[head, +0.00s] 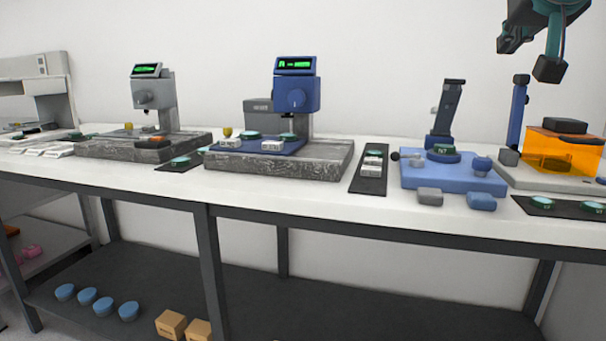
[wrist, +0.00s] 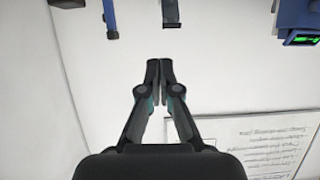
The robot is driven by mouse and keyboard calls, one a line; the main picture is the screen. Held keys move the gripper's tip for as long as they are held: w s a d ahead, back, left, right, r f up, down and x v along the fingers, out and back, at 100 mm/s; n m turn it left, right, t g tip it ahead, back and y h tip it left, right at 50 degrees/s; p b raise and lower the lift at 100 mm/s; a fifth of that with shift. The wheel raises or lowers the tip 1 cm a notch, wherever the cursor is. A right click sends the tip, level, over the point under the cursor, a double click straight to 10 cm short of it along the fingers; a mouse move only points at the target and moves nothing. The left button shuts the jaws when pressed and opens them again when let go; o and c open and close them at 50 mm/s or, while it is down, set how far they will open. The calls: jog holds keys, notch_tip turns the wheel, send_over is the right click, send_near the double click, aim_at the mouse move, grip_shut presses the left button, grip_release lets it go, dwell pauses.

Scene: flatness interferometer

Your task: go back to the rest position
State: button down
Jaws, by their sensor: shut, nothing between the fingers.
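My gripper (wrist: 158,75) is in the middle of the wrist view, with its two fingertips together and nothing between them. White wall lies behind it in that view. In the head view, part of my arm shows at the top right, above the orange box and clear of the bench. The fingertips cannot be made out clearly there.
The white bench (head: 130,180) carries a blue gauge stand (head: 297,95), a grey gauge stand (head: 152,100), a blue fixture (head: 455,178) and an orange transparent box (head: 560,150). A dark mat (head: 369,184) lies between. A printed sheet (wrist: 250,140) is on the wall.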

jog(key=s+a+f+n+g+y, duration=0.1)
jog(key=s+a+f, duration=0.3)
jog(key=f, duration=1.2)
jog(key=s+a+f+n+g+y, duration=0.1)
jog(key=s+a+f+g, duration=0.3)
jog(key=f, duration=1.2)
jog(key=s+a+f+n+g+y, duration=0.1)
jog(key=s+a+f+g, duration=0.1)
jog(key=s+a+f, duration=0.3)
jog(key=s+f, duration=0.4)
jog(key=f, duration=0.6)
jog(key=shift+a+f+g+y, duration=0.3)
jog(key=shift+a+f, duration=0.05)
jog(key=shift+f, duration=0.05)
